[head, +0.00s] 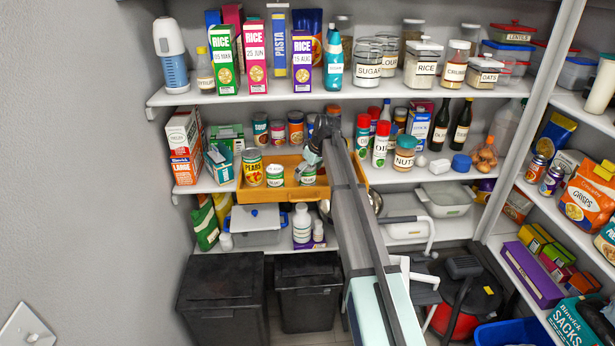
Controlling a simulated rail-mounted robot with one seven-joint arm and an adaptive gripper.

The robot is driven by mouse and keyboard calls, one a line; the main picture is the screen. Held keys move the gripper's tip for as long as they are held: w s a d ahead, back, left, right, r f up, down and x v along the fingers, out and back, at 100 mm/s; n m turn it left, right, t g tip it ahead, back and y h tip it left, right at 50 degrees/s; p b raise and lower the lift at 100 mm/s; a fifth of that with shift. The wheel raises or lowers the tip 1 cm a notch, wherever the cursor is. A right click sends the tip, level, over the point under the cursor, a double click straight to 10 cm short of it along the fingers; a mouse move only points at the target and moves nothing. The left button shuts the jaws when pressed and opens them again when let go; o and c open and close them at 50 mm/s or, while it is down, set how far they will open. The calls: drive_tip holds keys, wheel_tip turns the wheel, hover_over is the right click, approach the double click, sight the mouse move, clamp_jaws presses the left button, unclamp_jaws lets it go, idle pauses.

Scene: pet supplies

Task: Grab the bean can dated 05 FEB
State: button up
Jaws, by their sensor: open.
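A wooden drawer-like tray (223,197) on the middle shelf holds cans. A yellow can labelled PEARS (252,168) stands at its left. A can with a white and green label (275,176) stands beside it, and another similar can (308,175) stands further right. Their small print, including any date, is too small to read, so I cannot tell which is dated 05 FEB. My gripper (312,156) is open just above and behind the right can. Whether it touches that can is not clear. My arm hides the right part of the tray.
Several more cans (260,129) stand behind the tray. Spray cans (380,144) and a jar labelled NUTS (404,155) stand to the right. The upper shelf (200,97) with boxes and jars is above. Boxes (185,150) stand close on the left.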

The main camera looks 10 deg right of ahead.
drive_tip(key=shift+p+x, duration=0.3)
drive_tip(key=shift+x, duration=1.1)
drive_tip(key=shift+d, duration=0.1)
drive_tip(key=c, duration=1.5)
drive_tip(key=shift+r, duration=0.1)
